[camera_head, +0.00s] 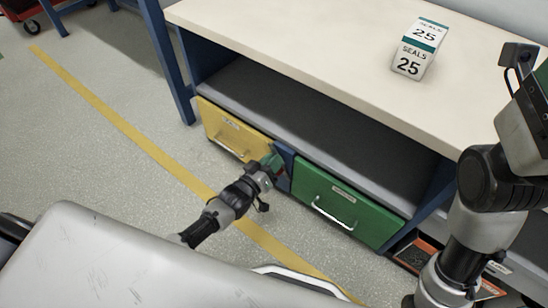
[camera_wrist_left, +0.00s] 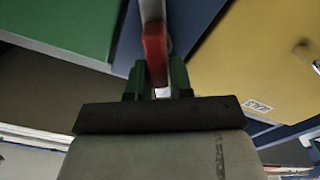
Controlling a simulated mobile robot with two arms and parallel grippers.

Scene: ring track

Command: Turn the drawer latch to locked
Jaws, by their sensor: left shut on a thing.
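The drawer latch's red handle (camera_wrist_left: 155,48) stands on the blue post between the drawers and shows clearly in the left wrist view. My left gripper (camera_wrist_left: 158,82) is shut on this handle, with a green finger on either side. In the head view my left gripper (camera_head: 274,164) reaches the post and mostly hides the latch. The yellow drawer (camera_head: 236,134) is left of the post and the green drawer (camera_head: 335,205) right of it. Both drawers look closed. The latch's locked mark cannot be made out. My right gripper is outside the views.
A pale workbench top (camera_head: 310,45) overhangs an open grey shelf (camera_head: 290,100) above the drawers. A box marked SEALS 25 (camera_head: 418,50) stands on the top. A yellow floor line (camera_head: 130,130) runs past the bench. A blue leg (camera_head: 170,62) stands at its left.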

